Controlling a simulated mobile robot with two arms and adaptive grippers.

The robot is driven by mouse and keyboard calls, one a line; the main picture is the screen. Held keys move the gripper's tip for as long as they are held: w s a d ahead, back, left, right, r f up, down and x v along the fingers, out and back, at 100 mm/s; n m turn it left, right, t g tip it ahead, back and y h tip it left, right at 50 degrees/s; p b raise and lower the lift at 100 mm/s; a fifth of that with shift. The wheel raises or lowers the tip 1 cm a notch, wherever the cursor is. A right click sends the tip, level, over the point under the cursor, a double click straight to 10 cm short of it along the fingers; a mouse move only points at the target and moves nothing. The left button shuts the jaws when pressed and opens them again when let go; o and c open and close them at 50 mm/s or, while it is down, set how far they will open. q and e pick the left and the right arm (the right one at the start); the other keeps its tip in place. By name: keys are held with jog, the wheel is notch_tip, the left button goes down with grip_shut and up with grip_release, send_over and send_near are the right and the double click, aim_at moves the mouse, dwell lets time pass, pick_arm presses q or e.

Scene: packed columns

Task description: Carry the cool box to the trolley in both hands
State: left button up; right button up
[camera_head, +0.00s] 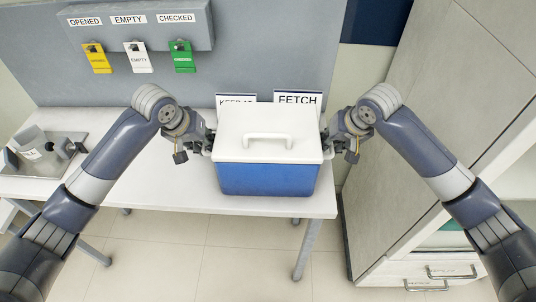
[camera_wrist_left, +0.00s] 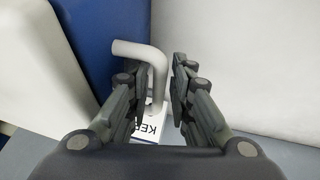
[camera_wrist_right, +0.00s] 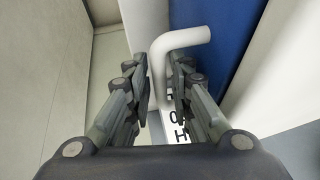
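The cool box, with a white lid (camera_head: 267,120) and a blue body (camera_head: 268,180), appears to stand upright on the white table (camera_head: 130,170). My left gripper (camera_head: 207,143) is at its left side and my right gripper (camera_head: 331,143) at its right side. In the left wrist view a bent white side handle (camera_wrist_left: 157,68) lies between the parted fingers (camera_wrist_left: 153,80). In the right wrist view the other side handle (camera_wrist_right: 158,65) lies between the parted fingers (camera_wrist_right: 160,78). Neither gripper looks closed on its handle. I see no trolley.
Signs reading KEEP and FETCH (camera_head: 298,98) stand behind the box. A grey panel carries yellow, white and green tags (camera_head: 183,57). A metal device (camera_head: 45,150) sits on the table's left end. A tall cabinet (camera_head: 430,110) with drawers is at right. Tiled floor (camera_head: 210,250) shows in front.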

pick_arm(q)
grip_shut()
pick_arm(e)
jog(key=shift+s, duration=0.1)
grip_shut()
